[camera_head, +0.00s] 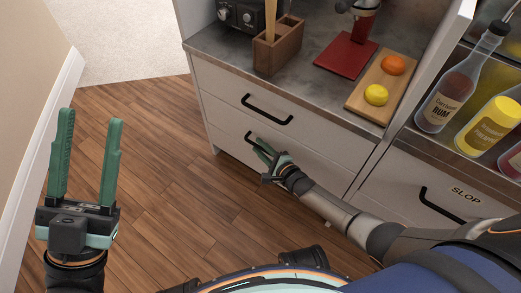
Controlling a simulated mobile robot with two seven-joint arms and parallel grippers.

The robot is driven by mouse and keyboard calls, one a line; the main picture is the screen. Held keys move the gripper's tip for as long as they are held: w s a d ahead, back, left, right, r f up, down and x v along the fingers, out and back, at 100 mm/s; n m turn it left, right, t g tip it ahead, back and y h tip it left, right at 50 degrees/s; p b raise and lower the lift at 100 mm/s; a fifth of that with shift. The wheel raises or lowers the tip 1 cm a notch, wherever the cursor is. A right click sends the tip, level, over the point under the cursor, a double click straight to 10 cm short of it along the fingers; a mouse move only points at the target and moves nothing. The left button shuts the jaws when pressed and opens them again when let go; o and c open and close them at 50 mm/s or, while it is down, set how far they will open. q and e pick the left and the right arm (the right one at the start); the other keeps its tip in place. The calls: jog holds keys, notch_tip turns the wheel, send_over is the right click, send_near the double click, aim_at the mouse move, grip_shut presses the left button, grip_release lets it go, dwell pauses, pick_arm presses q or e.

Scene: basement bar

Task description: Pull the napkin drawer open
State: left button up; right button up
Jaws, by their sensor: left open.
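A white cabinet has two stacked drawers, an upper drawer (227,92) and a lower drawer (228,139), both flush with the front. No napkin label shows on either, so I cannot tell which is the napkin drawer. The upper drawer's black handle (267,111) is clear. The lower drawer's black handle (249,138) is mostly hidden behind my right gripper (262,150), whose green fingers are at it. I cannot tell whether they close on it. My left gripper (88,160) is open and empty, over the floor at the left.
The counter (217,43) holds a wooden box (278,47), a red board (345,56) and a wooden board (367,98) with a lemon (376,95) and an orange (394,65). Bottles (450,97) stand right, above a SLOP front (410,180). Wood floor (165,150) before the drawers is clear.

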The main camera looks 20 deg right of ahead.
grip_shut()
dwell(1.5)
